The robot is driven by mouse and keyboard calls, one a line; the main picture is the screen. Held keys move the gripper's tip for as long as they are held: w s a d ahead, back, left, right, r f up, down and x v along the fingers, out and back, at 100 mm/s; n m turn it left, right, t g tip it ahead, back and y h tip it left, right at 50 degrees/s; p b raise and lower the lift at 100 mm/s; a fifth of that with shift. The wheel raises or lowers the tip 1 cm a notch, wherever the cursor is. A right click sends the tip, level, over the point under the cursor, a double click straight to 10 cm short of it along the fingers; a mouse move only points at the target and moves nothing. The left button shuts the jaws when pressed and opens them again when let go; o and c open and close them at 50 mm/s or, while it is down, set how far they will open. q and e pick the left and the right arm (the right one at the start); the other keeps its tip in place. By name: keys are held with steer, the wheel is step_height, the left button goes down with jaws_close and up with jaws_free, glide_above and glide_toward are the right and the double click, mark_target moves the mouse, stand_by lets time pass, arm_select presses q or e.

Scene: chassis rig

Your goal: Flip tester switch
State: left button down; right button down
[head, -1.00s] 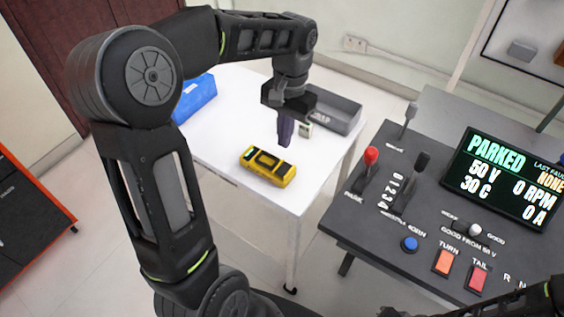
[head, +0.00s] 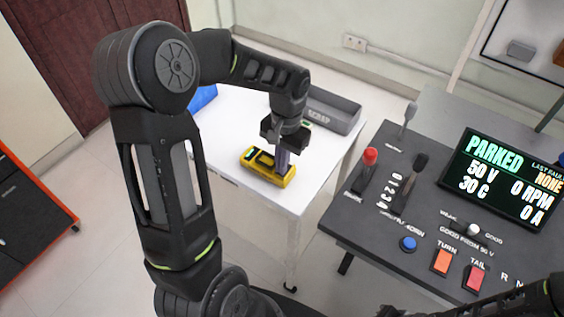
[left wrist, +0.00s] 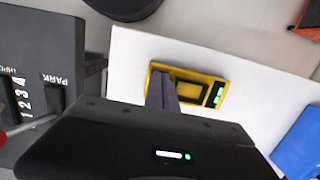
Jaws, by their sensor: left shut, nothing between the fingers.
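The yellow tester (head: 288,181) with dark inset parts lies on the white table in the head view. It also shows in the left wrist view (left wrist: 201,75), with small lit green-cyan marks at its right end there. My left gripper (head: 281,171) is shut and empty, pointing down. Its purple-grey fingers stand at the tester's right end in the head view. In the left wrist view the fingertips (left wrist: 160,80) overlap the tester's left end. They hide that part, so I cannot make out the switch or tell whether they touch it. My right gripper is not seen.
The white table (head: 315,180) has a grey bin (head: 338,115) and a blue box (head: 204,97) at the back. A dark control console (head: 350,225) with levers, buttons and a screen reading PARKED (head: 500,180) stands to the right, beyond a gap.

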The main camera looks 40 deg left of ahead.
arm_select(q)
steer(key=shift+s+f+b, duration=0.25)
steer(key=shift+f+b, duration=0.1)
steer(key=shift+f, duration=0.1)
steer(key=shift+s+d+r, duration=0.1)
steer(key=shift+r, duration=0.1)
steer(key=shift+f, duration=0.15)
steer(key=shift+w+p, duration=0.4)
steer(key=shift+w, duration=0.45)
steer(key=shift+r, duration=0.25)
